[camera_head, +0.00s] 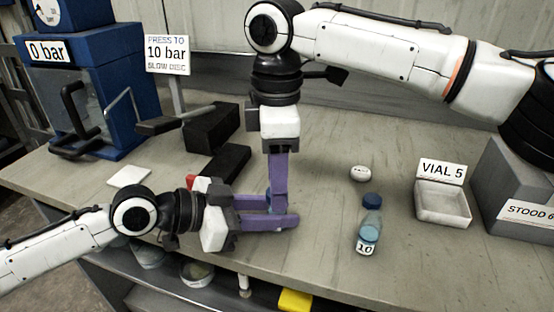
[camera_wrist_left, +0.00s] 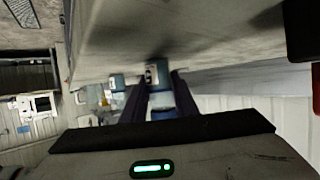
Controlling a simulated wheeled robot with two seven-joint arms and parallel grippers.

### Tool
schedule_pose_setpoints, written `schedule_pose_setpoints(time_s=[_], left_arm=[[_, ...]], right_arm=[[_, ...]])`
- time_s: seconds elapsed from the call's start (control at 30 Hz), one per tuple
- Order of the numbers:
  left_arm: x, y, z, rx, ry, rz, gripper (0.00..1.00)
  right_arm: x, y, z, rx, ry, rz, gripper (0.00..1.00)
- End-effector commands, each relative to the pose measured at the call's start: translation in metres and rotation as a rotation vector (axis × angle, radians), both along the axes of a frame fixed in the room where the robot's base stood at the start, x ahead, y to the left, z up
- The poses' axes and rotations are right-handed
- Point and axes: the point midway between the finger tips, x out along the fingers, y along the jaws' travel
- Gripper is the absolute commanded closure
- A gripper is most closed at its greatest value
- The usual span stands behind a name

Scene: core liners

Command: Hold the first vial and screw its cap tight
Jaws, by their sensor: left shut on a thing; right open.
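My left gripper (camera_head: 266,212), with purple fingers, comes in low from the left. It is shut on a vial, which the fingers almost wholly hide in the head view. In the left wrist view a bluish vial with a pale label (camera_wrist_left: 159,75) shows between the two dark fingers. My right gripper (camera_head: 278,193) points straight down just above the left fingers, around the vial's top. It is open. I cannot tell whether its fingers touch the cap, which is hidden. A second vial (camera_head: 370,225) with a dark blue cap and a label "10" stands to the right.
A small white round object (camera_head: 360,173) lies behind the second vial. A pale tray (camera_head: 443,203) labelled "VIAL 5" is at the right, beside a grey block (camera_head: 515,180). Black blocks (camera_head: 212,127) and a blue press (camera_head: 80,90) stand at the left. The bench's front edge is close to my left gripper.

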Motion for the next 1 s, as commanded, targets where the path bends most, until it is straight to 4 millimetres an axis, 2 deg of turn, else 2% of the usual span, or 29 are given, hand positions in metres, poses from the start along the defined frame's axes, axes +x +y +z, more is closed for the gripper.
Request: schedule_pose_setpoints(time_s=[0.13,0.4,0.47,0.67,1.0], left_arm=[[0.0,0.0,0.0002,0.0,0.0,0.0,1.0],[0.0001,0.0,0.0002,0.0,0.0,0.0,1.0],[0.0001,0.0,0.0002,0.0,0.0,0.0,1.0],[0.0001,0.0,0.0001,0.0,0.0,0.0,1.0],[0.0003,0.0002,0.0001,0.0,0.0,0.001,1.0]], right_arm=[[-0.0001,-0.0004,-0.0079,0.0,0.0,-0.001,0.54],[0.0,-0.0003,-0.0089,0.0,0.0,-0.001,0.54],[0.0,-0.0003,-0.0088,0.0,0.0,-0.001,0.62],[-0.0001,-0.0003,-0.0087,0.0,0.0,0.0,0.96],[-0.0004,0.0,-0.0084,0.0,0.001,-0.01,0.98]])
